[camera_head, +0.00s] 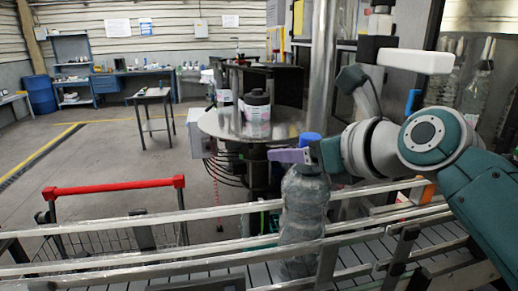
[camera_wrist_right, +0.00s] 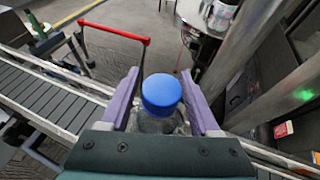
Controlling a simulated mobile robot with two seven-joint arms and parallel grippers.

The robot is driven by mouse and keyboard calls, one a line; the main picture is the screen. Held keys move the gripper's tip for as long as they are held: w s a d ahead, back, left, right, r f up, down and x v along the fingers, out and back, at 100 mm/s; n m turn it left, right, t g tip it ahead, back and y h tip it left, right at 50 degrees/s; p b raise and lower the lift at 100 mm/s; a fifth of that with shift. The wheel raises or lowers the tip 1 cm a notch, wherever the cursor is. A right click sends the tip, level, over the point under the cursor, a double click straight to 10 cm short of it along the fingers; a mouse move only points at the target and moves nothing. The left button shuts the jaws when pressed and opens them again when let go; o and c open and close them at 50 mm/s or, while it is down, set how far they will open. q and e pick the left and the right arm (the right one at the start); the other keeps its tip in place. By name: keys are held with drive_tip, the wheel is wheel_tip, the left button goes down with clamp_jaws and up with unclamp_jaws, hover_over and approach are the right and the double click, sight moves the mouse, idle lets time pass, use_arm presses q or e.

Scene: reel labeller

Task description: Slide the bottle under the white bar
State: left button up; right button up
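A clear bottle with a blue cap (camera_head: 303,200) stands upright on the conveyor between the metal rails. Its blue cap also shows in the right wrist view (camera_wrist_right: 161,94). My right gripper (camera_wrist_right: 160,72) is open, with one purple finger on each side of the bottle's top and small gaps beside the cap. In the head view a purple finger (camera_head: 288,155) is at the neck, just below the cap. A white bar (camera_head: 415,61) sticks out at the upper right, above my right arm and higher than the bottle. My left gripper is not in view.
Metal guide rails (camera_head: 130,232) run along the conveyor. A vertical steel post (camera_head: 321,75) stands behind the bottle. A red-handled cart (camera_head: 115,187) stands beyond the conveyor at left.

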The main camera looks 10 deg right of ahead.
clamp_jaws()
idle(0.4)
idle(0.8)
